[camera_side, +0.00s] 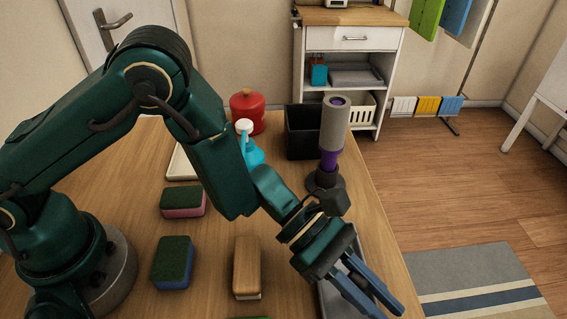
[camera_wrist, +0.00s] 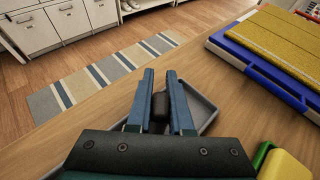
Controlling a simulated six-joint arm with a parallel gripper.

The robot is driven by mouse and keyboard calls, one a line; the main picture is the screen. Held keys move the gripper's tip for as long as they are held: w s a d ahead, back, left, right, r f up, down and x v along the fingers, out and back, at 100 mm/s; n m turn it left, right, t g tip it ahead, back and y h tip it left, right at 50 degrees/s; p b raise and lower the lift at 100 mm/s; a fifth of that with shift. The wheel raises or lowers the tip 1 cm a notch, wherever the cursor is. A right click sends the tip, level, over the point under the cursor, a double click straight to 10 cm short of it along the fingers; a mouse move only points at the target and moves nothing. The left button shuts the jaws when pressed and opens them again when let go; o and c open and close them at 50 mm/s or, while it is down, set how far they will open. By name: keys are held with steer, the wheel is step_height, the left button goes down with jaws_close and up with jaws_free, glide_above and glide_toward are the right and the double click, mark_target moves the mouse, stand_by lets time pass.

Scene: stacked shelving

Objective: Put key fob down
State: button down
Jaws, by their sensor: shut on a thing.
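My gripper (camera_side: 391,312) reaches down over the near right part of the wooden table. In the wrist view its blue fingers (camera_wrist: 161,73) are closed around a small dark piece (camera_wrist: 160,106), which looks like the key fob. A grey shallow tray (camera_wrist: 208,117) lies below the fingers; its edge also shows in the side view (camera_side: 327,297). The fob is hidden in the side view. I cannot tell whether it touches the tray.
A wooden brush (camera_side: 247,262) and sponges (camera_side: 173,262) lie left of the tray. A grey and purple upright object (camera_side: 334,125), a black bin (camera_side: 302,143) and a red jar (camera_side: 246,110) stand farther back. A blue-edged yellow item (camera_wrist: 270,40) lies on the table.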

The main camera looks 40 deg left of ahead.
steer(key=shift+f, duration=0.6)
steer(key=shift+f, duration=0.1)
steer(key=c, duration=0.8)
jaws_free()
